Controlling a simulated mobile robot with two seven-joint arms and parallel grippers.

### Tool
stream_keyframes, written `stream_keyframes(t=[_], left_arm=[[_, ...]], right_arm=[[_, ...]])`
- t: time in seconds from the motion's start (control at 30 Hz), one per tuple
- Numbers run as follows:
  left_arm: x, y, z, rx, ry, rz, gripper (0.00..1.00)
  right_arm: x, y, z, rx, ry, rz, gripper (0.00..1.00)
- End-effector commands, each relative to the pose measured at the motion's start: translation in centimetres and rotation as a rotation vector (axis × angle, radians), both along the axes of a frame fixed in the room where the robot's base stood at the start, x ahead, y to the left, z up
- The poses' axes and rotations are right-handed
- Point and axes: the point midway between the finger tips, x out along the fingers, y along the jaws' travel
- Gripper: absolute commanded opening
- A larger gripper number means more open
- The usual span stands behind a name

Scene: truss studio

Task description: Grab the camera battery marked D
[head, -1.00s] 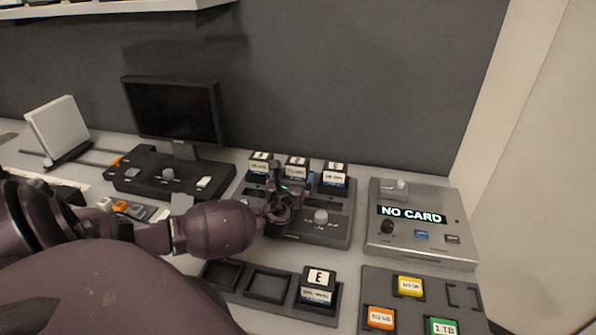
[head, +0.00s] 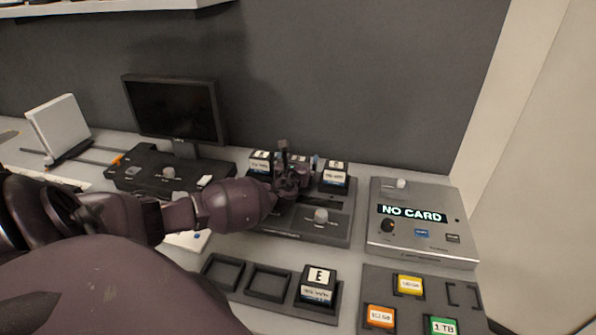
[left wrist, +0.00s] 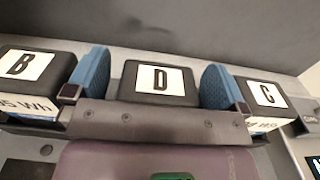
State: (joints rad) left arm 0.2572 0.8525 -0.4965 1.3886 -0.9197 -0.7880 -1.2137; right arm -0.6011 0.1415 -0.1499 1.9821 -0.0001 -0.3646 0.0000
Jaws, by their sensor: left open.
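The battery marked D (left wrist: 159,82) is a black block with a white label. In the left wrist view it sits between the two blue finger pads of my open left gripper (left wrist: 151,82), with a visible gap at each side. In the head view my left gripper (head: 298,168) is over the charger (head: 283,222) at its back row and mostly hides the D battery. The battery marked B (left wrist: 22,66) is left of the fingers. The battery marked C (left wrist: 266,94) is right of them. My right gripper is not in view.
A tray (head: 236,289) in front holds a battery marked E (head: 318,284) and two empty slots. A grey card reader (head: 420,247) reading NO CARD stands to the right. A monitor (head: 175,108) stands at the back left. The dark wall is close behind the charger.

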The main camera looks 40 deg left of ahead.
Motion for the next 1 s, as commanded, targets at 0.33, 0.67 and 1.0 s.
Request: stream_keyframes(t=[0.33,0.67,1.0], left_arm=[[0.0,0.0,0.0,0.000,0.000,0.000,0.53],[0.0,0.0,0.2,0.001,-0.003,0.000,0.32],[0.0,0.0,3.5,0.002,-0.006,-0.002,0.32]], right_arm=[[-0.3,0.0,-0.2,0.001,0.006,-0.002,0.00],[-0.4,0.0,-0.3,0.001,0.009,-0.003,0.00],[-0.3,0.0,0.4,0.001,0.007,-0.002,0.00]])
